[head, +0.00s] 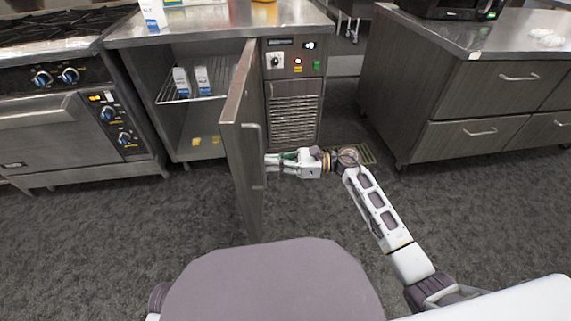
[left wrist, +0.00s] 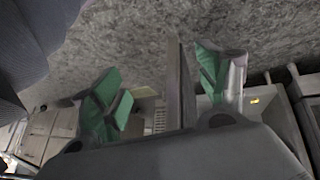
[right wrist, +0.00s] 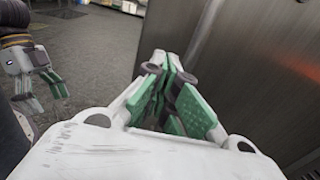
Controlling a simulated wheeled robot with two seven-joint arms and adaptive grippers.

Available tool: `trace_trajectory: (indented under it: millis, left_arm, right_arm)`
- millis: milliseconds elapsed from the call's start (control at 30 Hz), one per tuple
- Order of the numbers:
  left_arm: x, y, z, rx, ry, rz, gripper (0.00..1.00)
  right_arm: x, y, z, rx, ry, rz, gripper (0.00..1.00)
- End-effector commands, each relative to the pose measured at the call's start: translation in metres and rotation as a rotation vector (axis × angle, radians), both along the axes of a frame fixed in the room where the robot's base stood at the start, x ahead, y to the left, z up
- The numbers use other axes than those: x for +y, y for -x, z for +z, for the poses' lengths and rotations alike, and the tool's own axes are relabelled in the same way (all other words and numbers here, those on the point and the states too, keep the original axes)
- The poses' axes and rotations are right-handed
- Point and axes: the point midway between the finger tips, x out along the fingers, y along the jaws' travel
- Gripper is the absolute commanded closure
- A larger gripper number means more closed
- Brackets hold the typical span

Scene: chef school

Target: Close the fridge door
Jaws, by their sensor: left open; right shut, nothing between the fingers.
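The fridge door (head: 241,130) is a grey metal panel standing wide open, its near edge towards me. The fridge interior (head: 205,125) shows to its left, with cartons on a wire shelf. My right gripper (head: 276,162) is shut and empty, beside the door's outer face near its handle (head: 259,140); I cannot tell if it touches. In the right wrist view the closed fingers (right wrist: 168,62) are left of the door surface (right wrist: 265,75). My left gripper (left wrist: 168,80) is open; the door (left wrist: 180,85) shows beyond and between its fingers. The head view does not show it.
A stove (head: 75,105) stands left of the fridge. A drawer cabinet (head: 475,105) stands at the right. A vent panel (head: 293,110) with switches is beside the fridge opening. The carpet (head: 110,235) in front is clear.

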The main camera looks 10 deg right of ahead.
Motion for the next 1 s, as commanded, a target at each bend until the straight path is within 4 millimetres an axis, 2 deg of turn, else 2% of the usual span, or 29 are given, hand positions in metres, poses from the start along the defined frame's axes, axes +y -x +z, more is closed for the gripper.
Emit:
trace_trajectory:
  millis: [300,500,1000]
  left_arm:
    - [-0.003,0.006,-0.022,-0.005,0.020,0.010,0.25]
    - [-0.005,0.004,-0.028,-0.018,0.032,0.016,0.25]
    - [-0.005,0.002,-0.028,-0.025,0.036,0.018,0.25]
  right_arm:
    - [0.036,-0.005,0.000,0.000,-0.003,0.000,1.00]
    - [0.049,-0.007,0.000,0.000,-0.002,0.000,1.00]
    - [0.054,-0.008,0.000,0.000,-0.001,0.000,1.00]
